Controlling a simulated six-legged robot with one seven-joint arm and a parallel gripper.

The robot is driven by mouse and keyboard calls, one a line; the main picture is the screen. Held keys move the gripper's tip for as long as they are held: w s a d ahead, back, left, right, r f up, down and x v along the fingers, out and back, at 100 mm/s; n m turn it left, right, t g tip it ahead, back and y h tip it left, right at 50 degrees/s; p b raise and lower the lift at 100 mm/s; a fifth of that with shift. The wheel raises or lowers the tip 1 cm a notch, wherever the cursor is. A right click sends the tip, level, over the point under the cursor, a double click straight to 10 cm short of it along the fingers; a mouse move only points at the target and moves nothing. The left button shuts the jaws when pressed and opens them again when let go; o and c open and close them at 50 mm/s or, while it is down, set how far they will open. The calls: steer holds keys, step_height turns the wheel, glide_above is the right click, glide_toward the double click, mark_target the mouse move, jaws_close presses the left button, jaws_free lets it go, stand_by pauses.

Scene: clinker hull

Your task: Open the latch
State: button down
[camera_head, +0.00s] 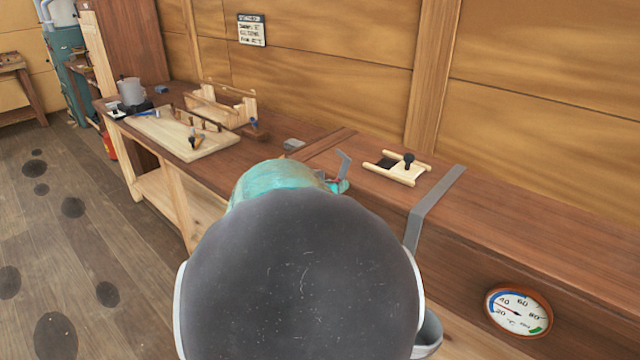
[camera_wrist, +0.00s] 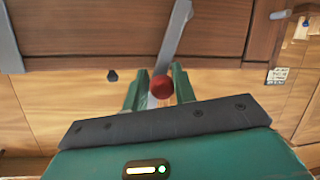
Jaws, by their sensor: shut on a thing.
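The latch shows in the wrist view as a grey metal lever (camera_wrist: 176,38) with a round red knob (camera_wrist: 162,87) at its end. My gripper (camera_wrist: 160,92) has its green fingers on both sides of the red knob and is shut on it. In the head view, the upper part of the grey lever (camera_head: 344,161) stands up at the front edge of the long wooden box, just beyond my arm.
A grey strap (camera_head: 432,208) crosses the wooden box (camera_head: 520,225) to the right. A small wooden frame with a black knob (camera_head: 408,160) lies on top. A round dial (camera_head: 518,311) is on the front. A bench with a board (camera_head: 170,132) stands left; floor (camera_head: 75,260) is open.

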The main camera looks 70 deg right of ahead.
steer(key=c, duration=1.2)
jaws_free()
steer(key=shift+s+r, duration=0.3)
steer(key=shift+s, duration=0.1)
steer(key=shift+w+d+f, duration=0.1)
steer(key=shift+w+f, duration=0.05)
steer(key=shift+w, duration=0.1)
steer(key=v, duration=1.4)
steer(key=shift+f, duration=0.1)
steer(key=w+a+f+n+t+y, duration=0.45)
steer(key=w+a+n, duration=0.2)
steer(key=a, duration=0.35)
steer(key=w+a+n+t+y, duration=0.1)
steer(key=w+a+n+y, duration=0.1)
steer(key=a, duration=0.7)
steer(key=w+a+f+n+t+y, duration=0.1)
steer(key=a+n+y, duration=0.3)
steer(key=a, duration=0.5)
steer(key=w+a+n+t+y, duration=0.3)
steer(key=a+n, duration=0.3)
steer(key=a, duration=0.3)
steer(key=shift+w+a+f, duration=0.15)
steer(key=shift+w+f, duration=0.25)
steer(key=shift+w, duration=0.15)
